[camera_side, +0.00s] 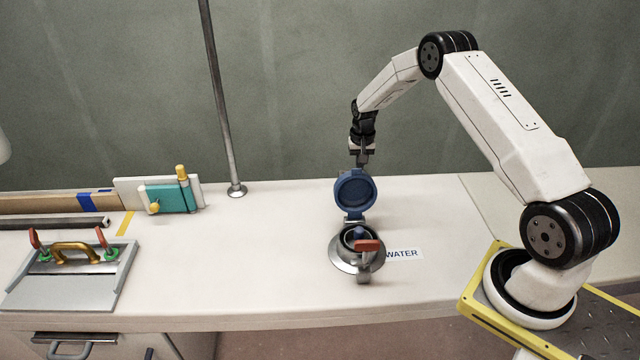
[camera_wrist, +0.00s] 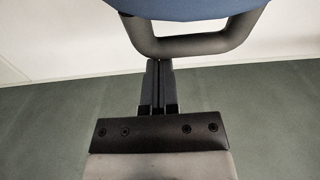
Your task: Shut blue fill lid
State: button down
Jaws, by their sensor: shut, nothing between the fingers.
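The blue fill lid (camera_side: 354,192) stands open, tilted upright on its hinge at the back of the round metal fill fitting (camera_side: 345,262). A blue part shows inside the fitting's mouth, and a red-handled latch (camera_side: 368,245) is at its front right. My gripper (camera_side: 361,162) points down just behind the lid's top edge, shut and empty. In the wrist view, the shut fingers (camera_wrist: 158,70) lie close to a dark loop (camera_wrist: 195,44) on the blue lid (camera_wrist: 190,8). I cannot tell whether they touch it.
A "WATER" label (camera_side: 404,254) lies right of the fitting. A metal pole (camera_side: 222,100) rises behind to the left. A teal block (camera_side: 168,198) and a grey hatch panel (camera_side: 65,285) with a gold handle are further left. The white counter (camera_side: 270,240) around the fitting is clear.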

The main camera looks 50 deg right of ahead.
jog(key=shift+s+a+r+t+h, duration=0.35)
jog(key=shift+r+t+h, duration=0.1)
jog(key=shift+t+h, duration=0.15)
dwell(0.6)
jog(key=shift+s+a+r, duration=0.1)
jog(key=shift+a+r, duration=0.05)
jog(key=shift+s+a+r, duration=0.35)
jog(key=shift+r, duration=0.1)
jog(key=shift+s+a+r+t+h, duration=0.6)
jog(key=shift+s+a, duration=0.05)
jog(key=shift+s+a+r, duration=0.55)
jog(key=shift+s+a, duration=0.15)
jog(key=shift+s, duration=0.05)
jog(key=s+a+f, duration=0.2)
jog(key=s+a, duration=0.8)
jog(key=shift+s+a, duration=0.2)
jog(key=shift+a, duration=0.05)
dwell(0.5)
